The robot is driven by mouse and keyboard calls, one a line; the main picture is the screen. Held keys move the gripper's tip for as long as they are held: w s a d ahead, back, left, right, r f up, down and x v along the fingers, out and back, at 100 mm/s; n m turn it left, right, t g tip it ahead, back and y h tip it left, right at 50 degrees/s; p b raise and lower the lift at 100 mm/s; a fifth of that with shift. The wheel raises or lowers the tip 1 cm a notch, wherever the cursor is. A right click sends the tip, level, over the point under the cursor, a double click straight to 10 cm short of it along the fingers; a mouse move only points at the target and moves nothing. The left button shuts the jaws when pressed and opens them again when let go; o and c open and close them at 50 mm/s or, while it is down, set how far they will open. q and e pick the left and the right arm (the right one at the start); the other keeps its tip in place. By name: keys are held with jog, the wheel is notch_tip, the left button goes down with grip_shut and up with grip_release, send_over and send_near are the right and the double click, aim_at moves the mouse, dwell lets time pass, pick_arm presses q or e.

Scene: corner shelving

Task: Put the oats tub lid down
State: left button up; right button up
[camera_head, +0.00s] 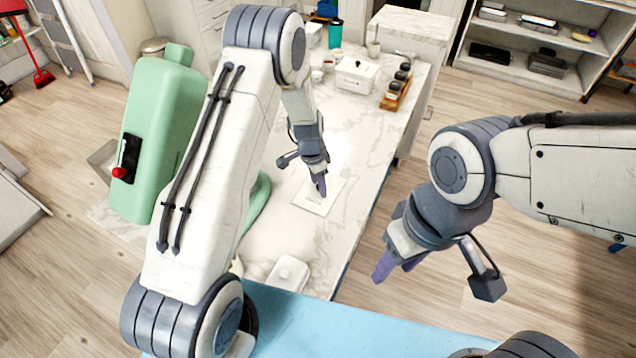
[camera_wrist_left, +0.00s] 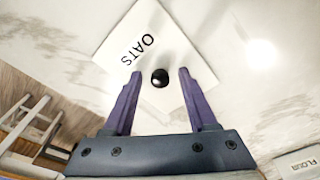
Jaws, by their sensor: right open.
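The oats tub lid (camera_head: 316,204) is a white square plate that appears to lie flat on the marble counter. In the left wrist view the lid (camera_wrist_left: 185,50) shows the word OATS and a round black knob (camera_wrist_left: 160,77). My left gripper (camera_head: 319,186) is above the lid, pointing down. In the left wrist view its purple fingers (camera_wrist_left: 160,71) are apart on either side of the knob, with a visible gap to it on both sides. My right gripper (camera_head: 395,267) is open and empty, over the floor right of the counter.
A white canister with a black knob (camera_head: 357,75) and a wooden rack of dark jars (camera_head: 396,90) stand farther back. A white container (camera_head: 288,273) is near the counter's front. A large green object (camera_head: 160,130) is at left. The counter (camera_head: 345,240) right of the lid is clear.

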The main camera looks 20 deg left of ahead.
aim_at(314, 192)
pick_arm(q)
jog(key=shift+r, duration=0.6)
notch_tip(314, 192, up, 10)
jog(key=a+b, duration=0.1)
jog(key=b, duration=0.1)
jog(key=s+d+r, duration=0.7)
jog(key=s+d, duration=0.1)
jog(key=s, duration=0.1)
jog(key=s+d+r+n, duration=0.1)
jog(key=s+r, duration=0.1)
jog(key=s, duration=0.9)
jog(key=s+d+r+n, duration=0.1)
jog(key=s+d+r, duration=0.1)
jog(key=s, duration=0.9)
jog(key=shift+s+r+n+g, duration=0.25)
jog(key=shift+r+n+g, duration=0.15)
jog(key=shift+r, duration=0.25)
